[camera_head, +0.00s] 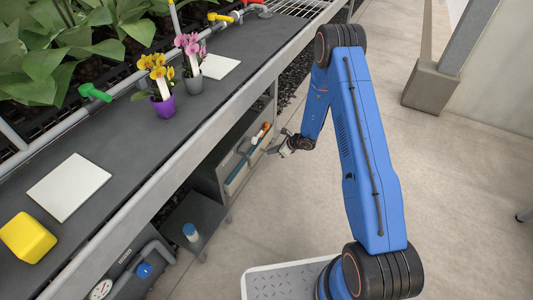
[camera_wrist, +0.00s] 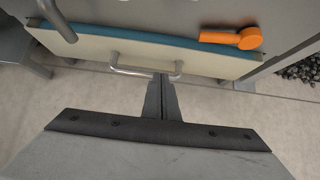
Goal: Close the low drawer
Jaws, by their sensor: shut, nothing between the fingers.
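The low drawer (camera_head: 240,176) stands open under the bench in the head view, its cream front facing the aisle. In the wrist view the drawer front (camera_wrist: 95,52) runs across the upper part, with a metal bar handle (camera_wrist: 130,71) on it. My gripper (camera_head: 273,151) is shut and empty, just outside the drawer front. In the wrist view my gripper's fingertips (camera_wrist: 161,76) overlap the handle's span near its middle; I cannot tell whether they touch.
A small dark cart (camera_head: 205,215) with a blue-and-white jar (camera_head: 190,232) stands left of the drawer. The bench top (camera_head: 130,150) above holds potted orchids (camera_head: 163,105), white tiles (camera_head: 68,187) and a yellow block (camera_head: 28,237).

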